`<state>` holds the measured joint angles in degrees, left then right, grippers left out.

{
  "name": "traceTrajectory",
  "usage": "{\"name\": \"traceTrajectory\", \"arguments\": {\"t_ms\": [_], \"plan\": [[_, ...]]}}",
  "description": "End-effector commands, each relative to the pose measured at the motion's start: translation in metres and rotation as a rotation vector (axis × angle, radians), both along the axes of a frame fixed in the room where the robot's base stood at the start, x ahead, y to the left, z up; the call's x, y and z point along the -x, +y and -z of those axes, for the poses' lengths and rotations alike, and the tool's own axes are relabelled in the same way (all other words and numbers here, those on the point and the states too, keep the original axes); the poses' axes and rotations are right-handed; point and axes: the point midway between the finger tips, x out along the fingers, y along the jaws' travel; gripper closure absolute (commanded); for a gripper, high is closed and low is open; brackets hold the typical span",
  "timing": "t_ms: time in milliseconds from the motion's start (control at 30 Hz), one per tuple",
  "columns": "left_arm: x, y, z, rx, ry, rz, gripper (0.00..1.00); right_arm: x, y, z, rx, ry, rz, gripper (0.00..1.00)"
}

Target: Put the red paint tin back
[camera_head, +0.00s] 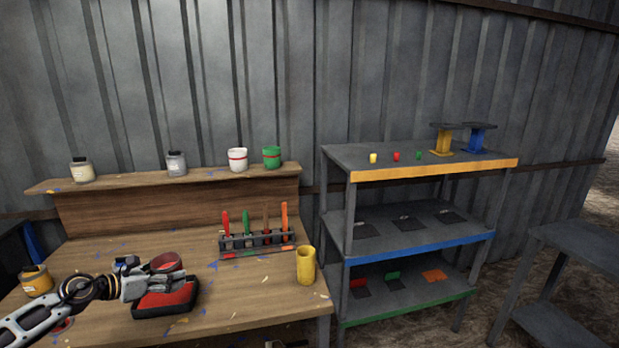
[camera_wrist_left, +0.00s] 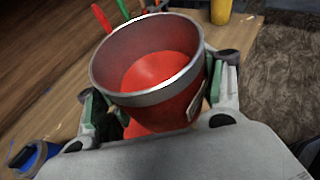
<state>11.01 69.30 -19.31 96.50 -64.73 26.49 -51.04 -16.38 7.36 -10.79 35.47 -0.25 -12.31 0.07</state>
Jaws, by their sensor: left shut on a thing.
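The red paint tin (camera_wrist_left: 148,75) is between the fingers of my left gripper (camera_wrist_left: 155,105), open top towards the wrist camera, with red inside. In the head view the tin (camera_head: 166,263) shows partly behind my left gripper (camera_head: 150,284), over the workbench. A black tray with red in it (camera_head: 165,312) lies on the bench just below the gripper. On the ledge (camera_head: 205,178) at the back of the bench stand a cream jar (camera_head: 82,170), a grey jar (camera_head: 177,164), a white tin (camera_head: 238,160) and a green tin (camera_head: 272,158). My right gripper shows at most as a dark sliver at the bottom edge.
A rack of coloured-handled tools (camera_head: 257,242) and a yellow cup (camera_head: 306,266) stand on the bench to the right. A yellow-orange pot (camera_head: 36,281) stands at the left. A metal shelf unit (camera_head: 345,215) is right of the bench. The ledge has bare stretches between its containers.

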Motion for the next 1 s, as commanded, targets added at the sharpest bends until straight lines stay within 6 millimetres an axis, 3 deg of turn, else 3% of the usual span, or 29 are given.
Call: {"name": "traceTrajectory", "arguments": {"t_ms": [67, 367, 1000], "plan": [[0.0, 0.0, -0.001, 0.0, -0.002, -0.001, 0.73, 0.005, 0.007, 0.001, -0.008, 0.007, 0.001, 0.6], [0.002, -0.006, 0.005, -0.001, -0.002, 0.0, 0.73, 0.0, 0.006, 0.001, -0.006, 0.001, -0.001, 0.6], [0.022, -0.04, 0.042, -0.002, -0.001, -0.001, 0.73, 0.001, 0.013, 0.002, -0.011, 0.005, -0.015, 0.6]]}}
